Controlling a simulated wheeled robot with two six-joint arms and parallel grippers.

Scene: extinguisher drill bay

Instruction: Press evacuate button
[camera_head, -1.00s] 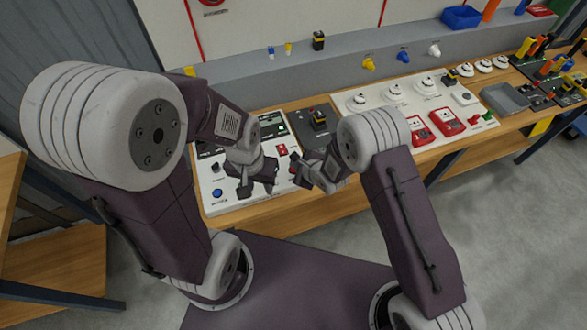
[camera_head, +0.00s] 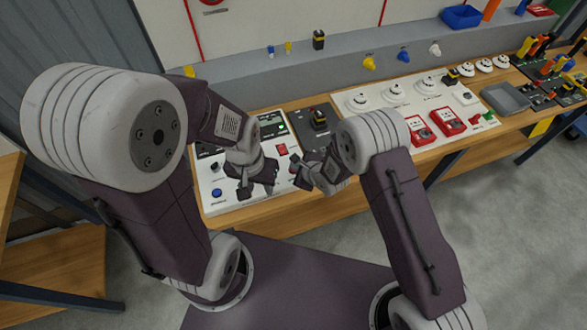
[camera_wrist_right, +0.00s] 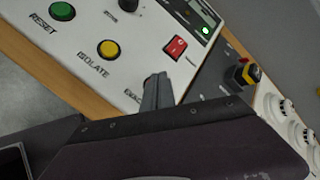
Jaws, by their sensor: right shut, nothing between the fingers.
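The white control panel (camera_head: 212,205) lies on the bench and also fills the upper wrist view (camera_wrist_right: 140,45). There a partly covered label starting "EVAC" (camera_wrist_right: 132,97) is printed near the panel's edge. The button by that label is mostly or wholly hidden behind my right gripper's fingers. My right gripper (camera_wrist_right: 158,82) is shut and empty, its tips over that spot; I cannot tell whether they touch. In the head view my right gripper (camera_head: 295,172) is over the panel's right edge. My left gripper (camera_head: 256,190) is open and empty above the panel's front.
The wrist view shows a green RESET button (camera_wrist_right: 62,11), a yellow ISOLATE button (camera_wrist_right: 107,48) and a red rocker switch (camera_wrist_right: 175,47). A blue button (camera_head: 217,193) is at the panel's front left. A dark plate with a yellow-and-black device (camera_head: 319,120) adjoins the panel.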

